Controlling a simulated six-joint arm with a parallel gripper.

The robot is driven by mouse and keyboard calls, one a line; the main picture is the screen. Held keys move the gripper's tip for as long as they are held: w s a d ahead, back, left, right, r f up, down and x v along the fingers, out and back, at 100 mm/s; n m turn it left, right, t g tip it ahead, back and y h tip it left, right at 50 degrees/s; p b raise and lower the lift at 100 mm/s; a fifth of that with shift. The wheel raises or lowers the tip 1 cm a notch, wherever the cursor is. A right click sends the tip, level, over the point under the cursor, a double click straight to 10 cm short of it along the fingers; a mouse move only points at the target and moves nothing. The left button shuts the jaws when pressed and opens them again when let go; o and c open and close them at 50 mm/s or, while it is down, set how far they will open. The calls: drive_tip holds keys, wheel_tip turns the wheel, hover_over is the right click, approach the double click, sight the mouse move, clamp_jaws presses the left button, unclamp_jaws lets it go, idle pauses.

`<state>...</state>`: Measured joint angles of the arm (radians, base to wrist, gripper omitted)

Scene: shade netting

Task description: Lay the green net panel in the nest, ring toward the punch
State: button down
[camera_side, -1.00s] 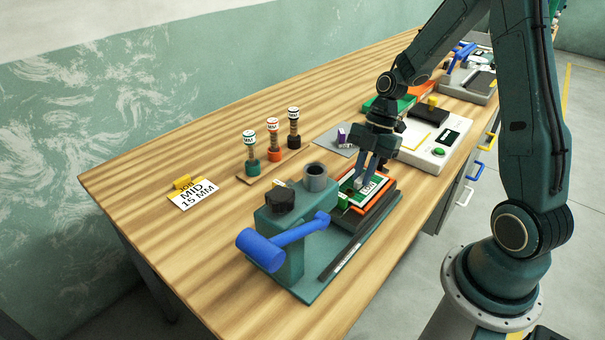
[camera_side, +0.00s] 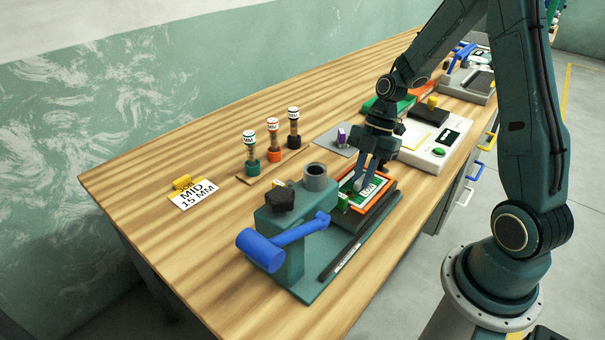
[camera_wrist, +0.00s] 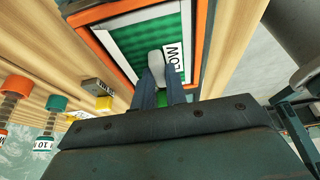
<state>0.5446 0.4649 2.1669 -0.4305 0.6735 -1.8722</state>
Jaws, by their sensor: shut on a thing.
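The green net panel (camera_wrist: 128,42) has a white border and a white label with dark lettering. In the side view the panel (camera_side: 350,186) lies flat within the orange-rimmed nest (camera_side: 383,184) on the punch's teal base. My gripper (camera_side: 362,185) points down over the panel and is shut on it near the label. In the wrist view the fingertips (camera_wrist: 157,72) are close together on the panel beside the label. The punch (camera_side: 285,215) with its blue lever stands at the near end of the nest. I cannot make out the panel's ring.
Three capped tools (camera_side: 272,145) stand left of the nest, with a sign card (camera_side: 193,194) further left. A white device with a green button (camera_side: 438,152) stands at right.

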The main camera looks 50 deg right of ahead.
drive_tip(key=c, duration=1.3)
unclamp_jaws()
drive_tip(key=shift+c, duration=0.2)
drive_tip(key=shift+r, duration=0.1)
drive_tip(key=v, duration=1.3)
drive_tip(key=shift+d+r, duration=0.2)
drive_tip(key=shift+r, duration=0.1)
drive_tip(key=shift+a, duration=0.1)
